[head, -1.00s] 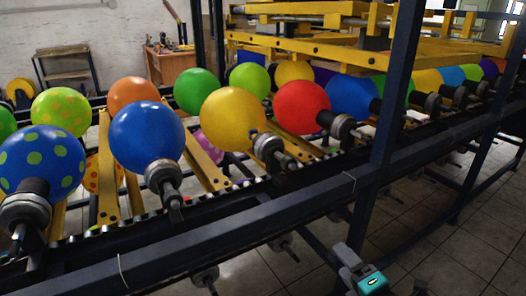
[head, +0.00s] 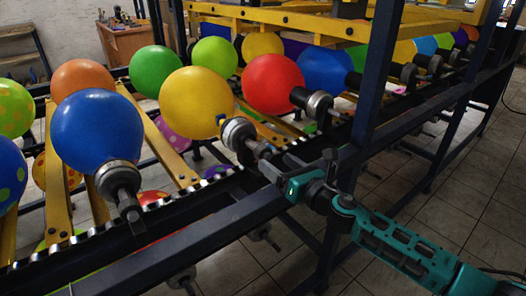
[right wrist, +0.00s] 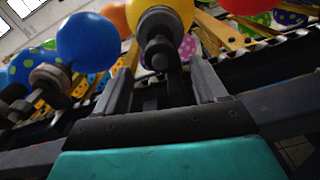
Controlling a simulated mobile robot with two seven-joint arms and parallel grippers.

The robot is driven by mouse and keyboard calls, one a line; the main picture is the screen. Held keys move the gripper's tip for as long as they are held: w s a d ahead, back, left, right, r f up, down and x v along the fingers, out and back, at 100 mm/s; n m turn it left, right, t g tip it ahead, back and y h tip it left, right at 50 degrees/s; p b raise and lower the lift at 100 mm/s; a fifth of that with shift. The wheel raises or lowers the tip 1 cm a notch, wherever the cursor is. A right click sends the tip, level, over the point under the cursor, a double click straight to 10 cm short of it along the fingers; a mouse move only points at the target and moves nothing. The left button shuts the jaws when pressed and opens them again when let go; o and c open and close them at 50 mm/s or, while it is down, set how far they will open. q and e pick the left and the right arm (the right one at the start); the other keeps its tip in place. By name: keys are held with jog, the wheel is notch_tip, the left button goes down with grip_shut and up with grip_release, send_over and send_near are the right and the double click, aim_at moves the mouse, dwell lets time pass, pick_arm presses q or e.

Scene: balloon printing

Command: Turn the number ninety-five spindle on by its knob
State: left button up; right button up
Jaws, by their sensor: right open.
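The yellow balloon (head: 197,102) sits on a grey spindle (head: 238,133) with a dark knob at its near end; the spindle also shows in the right wrist view (right wrist: 159,22). No spindle number is readable, so I cannot tell which one is ninety-five. My right gripper (head: 275,165) is open at the rail, just in front of this spindle's knob. In the right wrist view its two fingers (right wrist: 163,85) point up toward the knob (right wrist: 157,55), which shows between them. I cannot tell whether they touch it. My left gripper is not in view.
A blue balloon (head: 97,130) on its spindle stands to the left, and a red balloon (head: 272,84) to the right. A dark rail (head: 205,225) runs along the front. A dark upright post (head: 378,70) stands right of my gripper. Tiled floor lies open at right.

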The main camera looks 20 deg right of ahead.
aim_at(269, 157)
jog(key=x, duration=0.5)
jog(key=shift+w+a, duration=0.1)
jog(key=shift+w, duration=0.15)
jog(key=shift+w+a, duration=0.15)
jog(key=shift+w, duration=0.4)
jog(key=shift+c, duration=0.2)
jog(key=c, duration=1)
